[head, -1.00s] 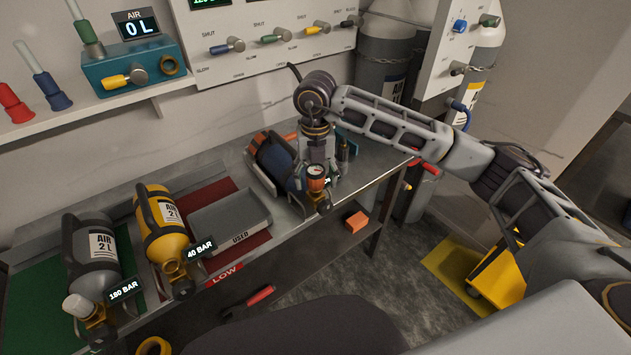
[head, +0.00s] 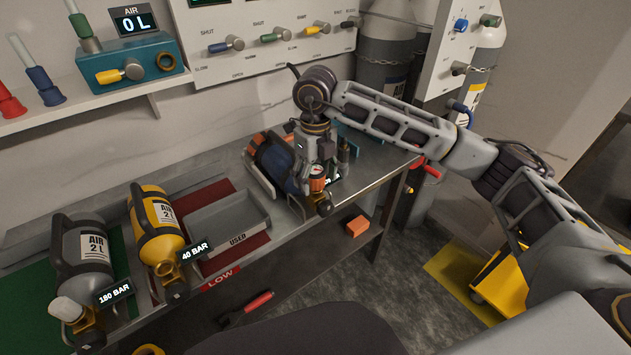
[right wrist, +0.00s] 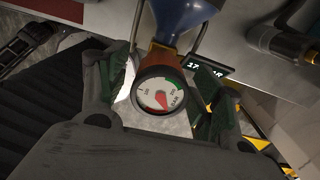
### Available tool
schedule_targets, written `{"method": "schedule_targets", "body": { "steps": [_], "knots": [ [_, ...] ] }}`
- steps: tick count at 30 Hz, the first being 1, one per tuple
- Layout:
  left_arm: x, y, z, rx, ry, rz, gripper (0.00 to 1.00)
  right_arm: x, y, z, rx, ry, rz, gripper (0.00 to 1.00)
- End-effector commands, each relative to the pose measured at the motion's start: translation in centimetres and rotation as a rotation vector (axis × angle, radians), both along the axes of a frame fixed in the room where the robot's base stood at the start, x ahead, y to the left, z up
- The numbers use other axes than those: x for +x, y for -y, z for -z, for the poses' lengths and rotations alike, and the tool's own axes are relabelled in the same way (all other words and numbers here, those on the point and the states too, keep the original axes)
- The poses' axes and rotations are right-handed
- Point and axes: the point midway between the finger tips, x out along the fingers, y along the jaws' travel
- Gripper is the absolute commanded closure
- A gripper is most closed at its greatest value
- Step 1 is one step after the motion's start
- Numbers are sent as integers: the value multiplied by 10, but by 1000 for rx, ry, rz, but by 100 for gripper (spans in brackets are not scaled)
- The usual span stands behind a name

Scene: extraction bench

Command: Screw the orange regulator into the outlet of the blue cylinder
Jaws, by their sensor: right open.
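The blue cylinder (head: 278,168) lies in a cradle on the bench, its outlet end toward the front edge. Its blue end also shows in the right wrist view (right wrist: 188,16). The orange regulator (head: 318,184) is at that end; its round gauge (right wrist: 158,95) faces the wrist camera. My right gripper (head: 314,168) is open over the regulator. In the right wrist view, its fingers (right wrist: 163,92) stand on both sides of the regulator's orange body; I cannot tell whether they touch it. The joint between regulator and outlet is partly hidden. My left gripper is out of view.
A grey tray marked USED (head: 262,222), a yellow cylinder (head: 157,235) and a grey cylinder (head: 82,262) are left on the bench. An orange block (head: 357,226) and a red-handled tool (head: 250,305) lie lower down. A teal block (head: 352,136) stands behind the gripper.

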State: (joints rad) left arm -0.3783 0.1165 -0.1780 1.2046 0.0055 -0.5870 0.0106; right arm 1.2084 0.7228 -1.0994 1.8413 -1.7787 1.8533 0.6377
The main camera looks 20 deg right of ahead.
Motion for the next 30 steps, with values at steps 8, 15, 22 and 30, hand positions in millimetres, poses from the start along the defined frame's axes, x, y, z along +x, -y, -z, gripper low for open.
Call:
{"method": "schedule_targets", "body": {
  "steps": [8,15,22,30],
  "knots": [
    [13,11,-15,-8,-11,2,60,0,0,1,0,1,-159,34],
    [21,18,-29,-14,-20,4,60,0,0,1,-1,0,-296,34],
    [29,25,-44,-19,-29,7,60,0,0,1,-1,1,-428,34],
    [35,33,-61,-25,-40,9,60,0,0,1,-1,1,-582,34]
  ]
}}
